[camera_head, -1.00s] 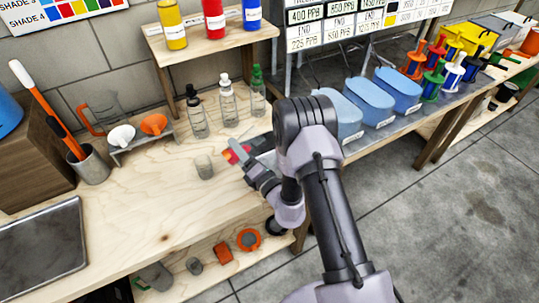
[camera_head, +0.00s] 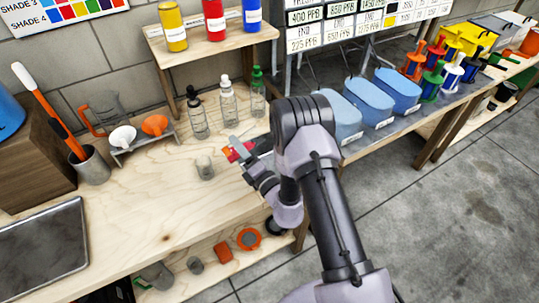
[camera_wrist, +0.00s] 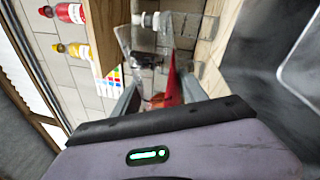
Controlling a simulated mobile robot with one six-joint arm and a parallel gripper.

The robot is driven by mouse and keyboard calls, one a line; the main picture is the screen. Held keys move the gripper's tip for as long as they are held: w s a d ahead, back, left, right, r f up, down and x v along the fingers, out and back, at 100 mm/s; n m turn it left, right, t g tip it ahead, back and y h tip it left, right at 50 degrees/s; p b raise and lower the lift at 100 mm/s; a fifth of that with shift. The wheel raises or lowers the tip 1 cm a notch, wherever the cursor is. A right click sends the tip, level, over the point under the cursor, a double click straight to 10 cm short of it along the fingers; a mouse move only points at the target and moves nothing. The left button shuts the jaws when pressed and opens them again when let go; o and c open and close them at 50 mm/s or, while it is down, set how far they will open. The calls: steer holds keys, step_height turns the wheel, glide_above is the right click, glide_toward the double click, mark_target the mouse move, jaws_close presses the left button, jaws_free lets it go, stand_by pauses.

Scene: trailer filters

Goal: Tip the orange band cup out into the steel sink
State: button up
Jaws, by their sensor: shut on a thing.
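My gripper (camera_head: 240,150) is over the right part of the wooden bench, shut on the orange band cup. The cup shows in the head view only as a small red-orange patch (camera_head: 234,153) at the jaws; the rest is hidden. In the wrist view, a red-orange part (camera_wrist: 174,86) and something clear show between the two fingers. I cannot tell the cup's tilt or what is in it. The steel sink (camera_head: 42,248) is a grey rectangular basin at the bench's lower left, well away from my gripper.
A small clear cup (camera_head: 205,168) stands just left of my gripper. A grey holder (camera_head: 92,165) with tools and a rack with white and orange funnels (camera_head: 154,125) stand at the left back. The bench's middle is clear.

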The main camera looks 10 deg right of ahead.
mark_target(255, 145)
steer(key=shift+w+d+m, duration=0.2)
steer(key=shift+d+m, duration=0.4)
steer(key=shift+m, duration=0.5)
steer(key=shift+w+d+f+m+t+h+p, duration=0.15)
steer(key=shift+m+h+p, duration=0.1)
steer(key=shift+m, duration=0.4)
steer(key=shift+s+d+f+m+t+h+p, duration=0.1)
steer(key=shift+m+h+p, duration=0.15)
steer(key=shift+m, duration=0.45)
steer(key=shift+w+d+f+m+t+h+p, duration=0.1)
steer(key=shift+d+m+t+h+p, duration=0.15)
steer(key=shift+m, duration=0.4)
stand_by(1.2)
steer(key=shift+w+d+r+m+h+p, duration=0.1)
steer(key=shift+d+r+m+h+p, duration=0.25)
steer(key=shift+m+p, duration=0.5)
steer(key=shift+w+d+r+m+h+p, duration=0.2)
steer(key=shift+r+m+p, duration=0.35)
steer(key=shift+m, duration=0.45)
steer(key=shift+w+d+r+m+h+p, duration=0.1)
steer(key=shift+d+r+m+p, duration=0.3)
steer(key=shift+m+p, duration=0.5)
stand_by(1.0)
